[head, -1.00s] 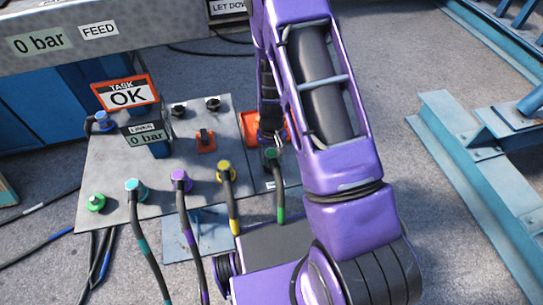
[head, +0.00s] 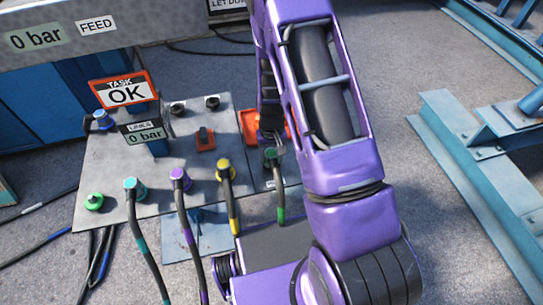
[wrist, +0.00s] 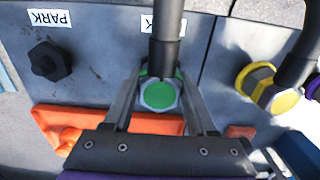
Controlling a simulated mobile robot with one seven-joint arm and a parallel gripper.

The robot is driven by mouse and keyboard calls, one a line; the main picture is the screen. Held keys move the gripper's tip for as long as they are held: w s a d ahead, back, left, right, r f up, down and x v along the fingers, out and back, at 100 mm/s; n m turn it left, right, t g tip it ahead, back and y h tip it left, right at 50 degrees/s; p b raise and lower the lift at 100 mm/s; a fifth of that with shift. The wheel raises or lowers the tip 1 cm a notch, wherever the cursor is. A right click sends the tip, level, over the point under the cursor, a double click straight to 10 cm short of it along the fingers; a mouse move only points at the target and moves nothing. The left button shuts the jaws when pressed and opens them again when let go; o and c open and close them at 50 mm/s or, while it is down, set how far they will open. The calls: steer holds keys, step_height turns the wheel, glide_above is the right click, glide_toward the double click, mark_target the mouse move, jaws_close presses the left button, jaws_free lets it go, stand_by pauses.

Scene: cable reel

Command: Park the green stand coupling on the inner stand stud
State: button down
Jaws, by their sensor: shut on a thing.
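The green coupling (wrist: 158,95) has a bright green end face and a dark hose running up in the wrist view. My gripper (wrist: 157,100) has its two fingers closed on either side of it. In the head view the green coupling (head: 271,156) stands at the right side of the grey panel, partly behind my arm. It covers the spot by a half-hidden label (wrist: 160,22); I cannot tell whether it is fully seated on a stud there. A bare black stud (wrist: 50,62) stands beside it under a PARK label (wrist: 49,17).
The yellow coupling (wrist: 268,86) is close to my right finger in the wrist view. Purple (head: 179,178) and teal (head: 135,188) couplings stand further left in the head view. An orange part (wrist: 75,125) lies near the fingers. A sign (head: 125,91) reads TASK OK.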

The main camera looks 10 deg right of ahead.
steer(key=shift+c, duration=0.6)
jaws_free()
step_height(320, 180, up, 17)
steer(key=p, duration=0.2)
steer(key=shift+r, duration=0.2)
